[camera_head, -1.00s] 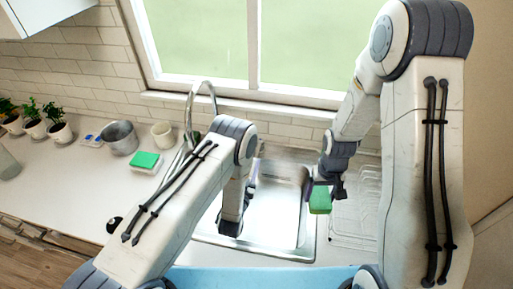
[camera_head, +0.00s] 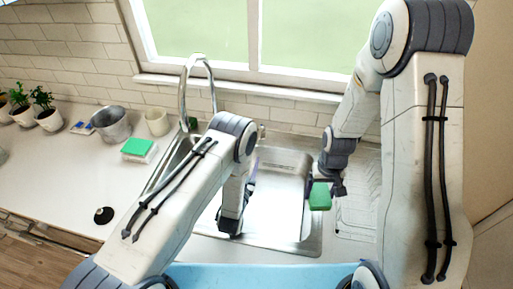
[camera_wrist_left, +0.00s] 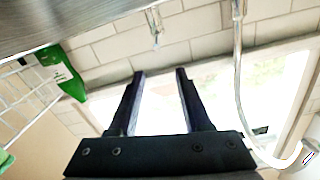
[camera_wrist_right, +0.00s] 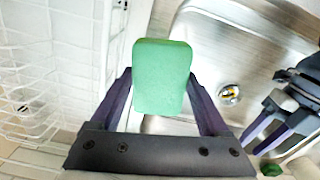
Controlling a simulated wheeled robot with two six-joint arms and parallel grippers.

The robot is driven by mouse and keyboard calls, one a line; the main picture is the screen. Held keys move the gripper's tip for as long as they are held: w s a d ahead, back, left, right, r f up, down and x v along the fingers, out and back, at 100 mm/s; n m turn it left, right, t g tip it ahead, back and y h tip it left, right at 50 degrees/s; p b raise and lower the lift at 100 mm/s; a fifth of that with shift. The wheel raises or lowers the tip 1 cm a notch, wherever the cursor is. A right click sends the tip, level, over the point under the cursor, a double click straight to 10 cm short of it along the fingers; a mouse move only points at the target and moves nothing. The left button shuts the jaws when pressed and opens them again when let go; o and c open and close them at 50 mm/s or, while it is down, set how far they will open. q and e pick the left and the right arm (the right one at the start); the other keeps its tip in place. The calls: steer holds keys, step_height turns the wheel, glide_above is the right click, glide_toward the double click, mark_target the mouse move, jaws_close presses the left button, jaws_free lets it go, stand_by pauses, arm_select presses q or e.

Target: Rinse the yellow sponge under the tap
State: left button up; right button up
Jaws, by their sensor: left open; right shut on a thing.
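My right gripper (camera_head: 325,186) is shut on a sponge (camera_head: 320,196) over the right edge of the sink (camera_head: 310,240). The sponge's visible face is green in the right wrist view (camera_wrist_right: 161,78); I see no yellow on it. My left gripper (camera_head: 230,226) hangs over the sink basin, and its fingers are apart and empty in the left wrist view (camera_wrist_left: 160,78). The chrome tap (camera_head: 183,90) rises behind the sink's left side, partly hidden by my left arm. Its curved pipe also shows in the left wrist view (camera_wrist_left: 238,70). I cannot tell whether water runs.
A second green-topped sponge (camera_head: 138,146) lies on the counter left of the sink, near a metal pot (camera_head: 112,124) and a cream cup (camera_head: 157,122). Potted plants (camera_head: 48,118) stand farther left. A white wire rack (camera_wrist_right: 50,80) stands beside the sponge. The window is behind.

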steer(key=shift+f+b, duration=0.4)
steer(key=shift+f, duration=0.55)
steer(key=shift+r, duration=0.25)
arm_select(q)
steer(key=p+x, duration=0.1)
steer(key=x, duration=0.2)
steer(key=f+p+x, duration=0.1)
steer(key=x, duration=0.3)
steer(key=p+x, duration=0.1)
steer(key=x, duration=0.2)
steer(key=shift+w+d+f, duration=0.1)
steer(key=shift+w+f, duration=0.25)
arm_select(e)
step_height(320, 180, up, 2)
steer(key=shift+r, duration=0.25)
arm_select(q)
steer(key=shift+w+d+f, duration=0.1)
steer(key=shift+w+d, duration=0.05)
steer(key=shift+w, duration=0.45)
arm_select(e)
steer(key=shift+r, duration=0.1)
arm_select(q)
jaws_close()
